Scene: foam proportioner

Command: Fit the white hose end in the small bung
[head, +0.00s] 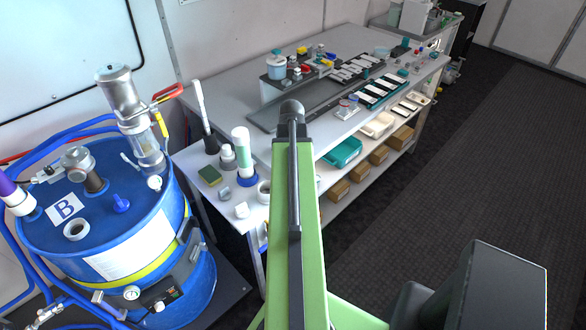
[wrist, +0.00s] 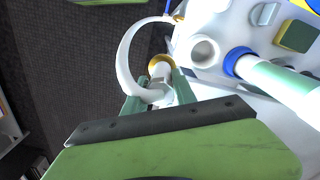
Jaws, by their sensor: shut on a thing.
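In the wrist view my gripper (wrist: 158,92) is shut on the white hose end (wrist: 161,72), which carries a gold-coloured collar. The white hose (wrist: 124,62) loops up and to the right from there. In the head view my green arm hides the gripper and hose end. The blue drum (head: 110,245) marked B stands at left. Its top holds a grey fitting (head: 83,168), a small blue piece (head: 120,203), a white ring (head: 76,229) and a small pale fitting (head: 154,182). I cannot tell which of these is the small bung. The held end is apart from the drum.
A small side table (head: 207,205) stands between drum and bench, holding a green-and-white cylinder (head: 241,150), a sponge (head: 210,175) and small cups. Blue hoses run along the drum's left. Floor at right (head: 480,170) is clear.

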